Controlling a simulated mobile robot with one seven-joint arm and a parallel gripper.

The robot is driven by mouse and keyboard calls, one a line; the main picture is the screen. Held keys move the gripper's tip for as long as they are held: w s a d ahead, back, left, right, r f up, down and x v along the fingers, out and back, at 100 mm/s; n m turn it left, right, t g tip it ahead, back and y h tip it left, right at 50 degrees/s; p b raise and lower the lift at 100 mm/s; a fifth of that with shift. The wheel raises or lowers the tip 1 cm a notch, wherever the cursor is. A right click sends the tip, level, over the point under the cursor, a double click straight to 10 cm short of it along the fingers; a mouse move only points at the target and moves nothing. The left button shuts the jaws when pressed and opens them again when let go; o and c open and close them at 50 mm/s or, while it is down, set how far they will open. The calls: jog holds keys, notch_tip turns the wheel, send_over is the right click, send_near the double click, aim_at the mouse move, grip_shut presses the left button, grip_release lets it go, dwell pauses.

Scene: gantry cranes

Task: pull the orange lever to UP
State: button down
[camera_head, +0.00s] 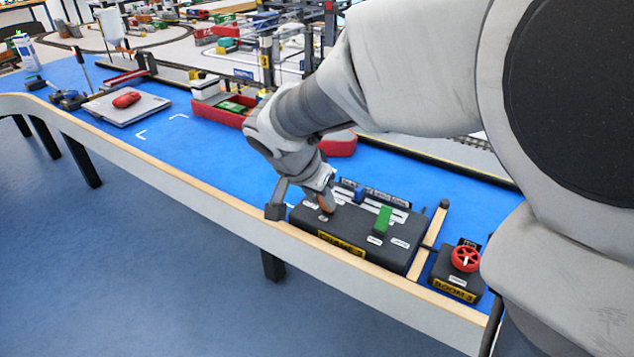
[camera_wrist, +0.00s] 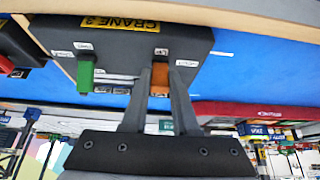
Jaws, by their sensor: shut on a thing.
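The orange lever (camera_head: 326,205) stands in a slot near the left end of the dark CRANE 3 control box (camera_head: 385,253). My gripper (camera_head: 322,193) comes down over it from above and partly hides it. In the wrist view the orange lever (camera_wrist: 160,80) is between the two fingers of my gripper (camera_wrist: 162,72), which is shut on it. Small white labels lie by the lever, but their words are too small to read. The box also shows upside down in the wrist view (camera_wrist: 120,40).
A green lever (camera_head: 382,221) stands right of the orange one on the same box. A BOOM 3 box (camera_head: 456,280) with a red wheel (camera_head: 466,258) is farther right. A red tray (camera_head: 215,115) lies behind on the blue tabletop. Clear blue surface lies left of the box.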

jog(key=shift+s+a+t+h+b, duration=0.15)
jog(key=shift+t+h+b, duration=0.3)
jog(key=shift+b, duration=0.85)
jog(key=c, duration=0.7)
grip_release()
jog(key=shift+f, duration=0.1)
jog(key=p+v, duration=0.5)
jog(key=v, duration=1.2)
jog(key=shift+s+r+p, duration=0.15)
jog(key=shift+r+p, duration=0.1)
jog(key=shift+p, duration=0.1)
